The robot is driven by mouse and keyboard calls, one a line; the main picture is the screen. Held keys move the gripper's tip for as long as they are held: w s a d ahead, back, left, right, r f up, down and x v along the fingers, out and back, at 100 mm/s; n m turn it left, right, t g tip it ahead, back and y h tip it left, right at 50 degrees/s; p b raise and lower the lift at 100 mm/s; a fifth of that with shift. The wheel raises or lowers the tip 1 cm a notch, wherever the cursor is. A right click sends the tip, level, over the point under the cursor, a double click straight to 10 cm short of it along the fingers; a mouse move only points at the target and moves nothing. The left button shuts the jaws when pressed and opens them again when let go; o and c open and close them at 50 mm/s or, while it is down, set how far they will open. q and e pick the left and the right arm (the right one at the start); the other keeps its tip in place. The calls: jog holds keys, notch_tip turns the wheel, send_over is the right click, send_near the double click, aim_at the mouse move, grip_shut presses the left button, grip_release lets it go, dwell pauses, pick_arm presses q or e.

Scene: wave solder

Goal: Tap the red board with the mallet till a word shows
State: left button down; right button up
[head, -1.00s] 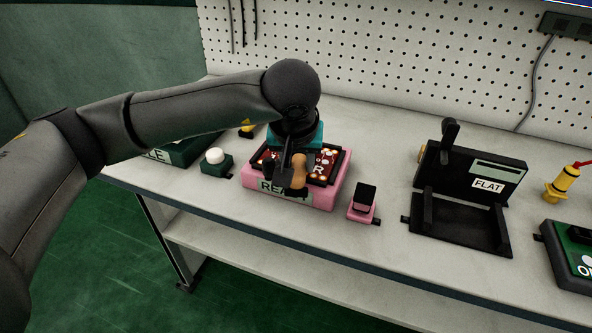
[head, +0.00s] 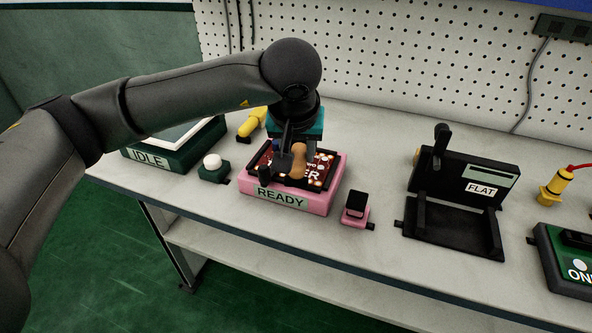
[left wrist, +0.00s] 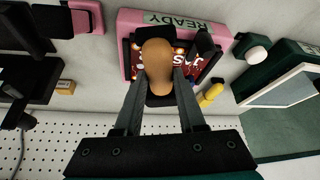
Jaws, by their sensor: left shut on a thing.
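The red board (head: 322,170) lies in a black frame on a pink base (head: 318,206) labelled READY. In the left wrist view the red board (left wrist: 207,68) shows upside-down white letters, partly hidden. My left gripper (head: 290,163) is over the board, shut on the mallet, whose tan part (head: 299,158) points up toward the wrist camera (left wrist: 157,58). I cannot tell whether the mallet touches the board.
A green box (head: 178,155) labelled IDLE and a white button (head: 212,161) stand left. A yellow tool (head: 250,122) lies behind. A pink-based black switch (head: 355,207) and a black fixture (head: 450,240) labelled FLAT stand right. The pegboard (head: 400,55) is behind.

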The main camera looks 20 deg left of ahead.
pick_arm(q)
jog(key=shift+r, duration=0.15)
dwell(0.3)
jog(key=shift+a+r, duration=0.15)
jog(key=shift+r, duration=0.1)
jog(key=shift+f, duration=0.1)
notch_tip(320, 180, down, 6)
jog(key=b, duration=0.6)
jog(key=shift+f, duration=0.25)
jog(key=shift+r+p, duration=0.6)
jog(key=shift+r, duration=0.05)
notch_tip(320, 180, up, 6)
jog(key=p, duration=0.3)
jog(key=shift+f, duration=0.15)
jog(key=shift+f, duration=0.15)
